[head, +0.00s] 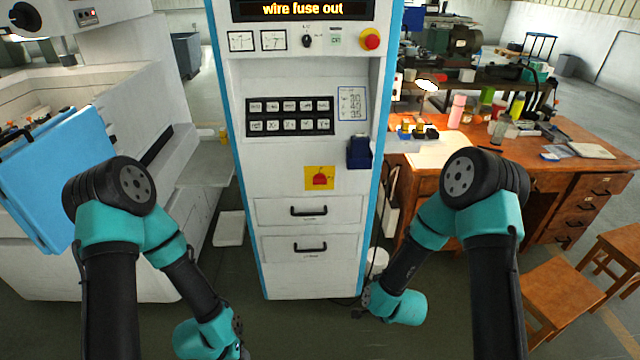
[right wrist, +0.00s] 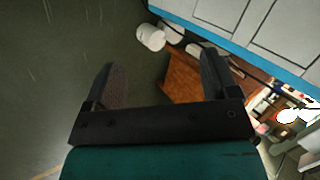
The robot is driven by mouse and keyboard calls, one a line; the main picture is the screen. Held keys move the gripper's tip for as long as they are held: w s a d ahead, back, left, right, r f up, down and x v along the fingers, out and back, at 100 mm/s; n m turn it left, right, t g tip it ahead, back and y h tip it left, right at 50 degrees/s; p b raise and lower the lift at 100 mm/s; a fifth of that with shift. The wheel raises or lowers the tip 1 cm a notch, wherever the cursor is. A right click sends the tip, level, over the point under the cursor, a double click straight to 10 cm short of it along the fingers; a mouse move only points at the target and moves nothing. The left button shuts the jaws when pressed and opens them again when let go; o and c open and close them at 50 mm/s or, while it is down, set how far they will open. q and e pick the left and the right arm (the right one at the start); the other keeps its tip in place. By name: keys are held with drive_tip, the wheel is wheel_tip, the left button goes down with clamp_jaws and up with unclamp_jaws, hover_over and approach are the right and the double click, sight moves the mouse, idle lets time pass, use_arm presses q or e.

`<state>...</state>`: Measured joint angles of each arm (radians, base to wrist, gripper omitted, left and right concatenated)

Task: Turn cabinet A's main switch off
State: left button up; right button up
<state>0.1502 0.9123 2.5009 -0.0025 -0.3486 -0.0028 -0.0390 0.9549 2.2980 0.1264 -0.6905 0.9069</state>
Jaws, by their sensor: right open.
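A tall white cabinet with blue edges (head: 349,215) stands in front of me in the head view; I cannot read a letter on it. On its front is a red rotary switch (head: 320,180) on a yellow plate, above two drawers. The exact angle of its handle is too small to tell. Both my arms hang low on either side of the cabinet, away from the switch. My right gripper (right wrist: 158,80) is open and empty in the right wrist view, pointing down over the floor. My left gripper is outside the head view.
The cabinet also carries a display reading "wire fuse out", a red button (head: 370,39), a keypad (head: 290,116) and a dark blue box (head: 359,153). A cluttered wooden desk (head: 540,153) stands to the right, with stools (head: 560,298). A white machine is to the left.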

sight(320, 183)
drive_tip(key=w+a+r+m+t+h, duration=0.2)
drive_tip(key=w+a+r+m+t, duration=0.9)
drive_tip(key=w+a+r+m, duration=0.5)
wheel_tip(320, 183, up, 3)
drive_tip(key=w+m, duration=0.2)
drive_tip(key=m, duration=0.5)
drive_tip(key=shift+a, duration=0.2)
drive_tip(key=w, duration=1.7)
drive_tip(key=shift+w+a, duration=0.15)
drive_tip(key=shift+a, duration=0.2)
drive_tip(key=c, duration=0.9)
